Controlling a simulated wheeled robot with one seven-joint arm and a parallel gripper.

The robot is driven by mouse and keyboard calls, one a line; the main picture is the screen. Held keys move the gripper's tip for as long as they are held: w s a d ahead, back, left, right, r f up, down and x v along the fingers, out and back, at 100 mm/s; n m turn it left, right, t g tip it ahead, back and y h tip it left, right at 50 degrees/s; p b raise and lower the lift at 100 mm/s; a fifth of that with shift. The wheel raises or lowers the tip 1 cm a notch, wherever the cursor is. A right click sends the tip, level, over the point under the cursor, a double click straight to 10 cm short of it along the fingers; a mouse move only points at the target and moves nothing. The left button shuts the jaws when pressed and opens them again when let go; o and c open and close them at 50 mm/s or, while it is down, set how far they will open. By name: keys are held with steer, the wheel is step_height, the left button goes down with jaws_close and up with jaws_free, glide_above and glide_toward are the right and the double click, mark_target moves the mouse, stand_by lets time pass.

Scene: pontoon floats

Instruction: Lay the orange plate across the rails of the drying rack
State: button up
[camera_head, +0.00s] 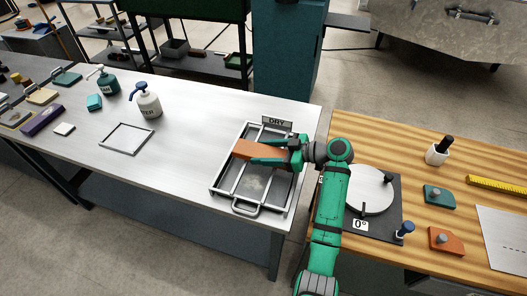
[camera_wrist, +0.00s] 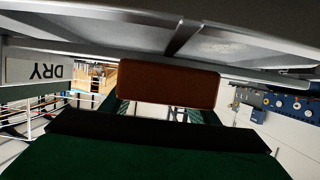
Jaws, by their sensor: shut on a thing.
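My gripper (camera_head: 262,152) is shut on the orange plate (camera_head: 245,148), which sticks out to the left from the green fingers. The plate is over the upper left part of the drying rack (camera_head: 226,202), a grey metal frame with rails and a front handle. In the wrist view the plate (camera_wrist: 168,84) shows its end, brown-orange in shade, close to the grey rack (camera_wrist: 235,45). I cannot tell whether the plate touches the rails. The fingers hide its right part.
A "DRY" sign (camera_head: 277,122) stands at the rack's back edge. A white table (camera_head: 185,160) holds two pump bottles, an empty square frame (camera_head: 127,138) and small blocks. A wooden bench (camera_head: 390,150) on the right carries a round disc fixture (camera_head: 369,190), close to my arm.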

steer(key=o, duration=1.1)
steer(key=shift+o, duration=0.2)
steer(key=v, duration=1)
steer(key=shift+d+r, duration=0.2)
steer(key=shift+d, duration=0.1)
steer(key=shift+s+d, duration=0.1)
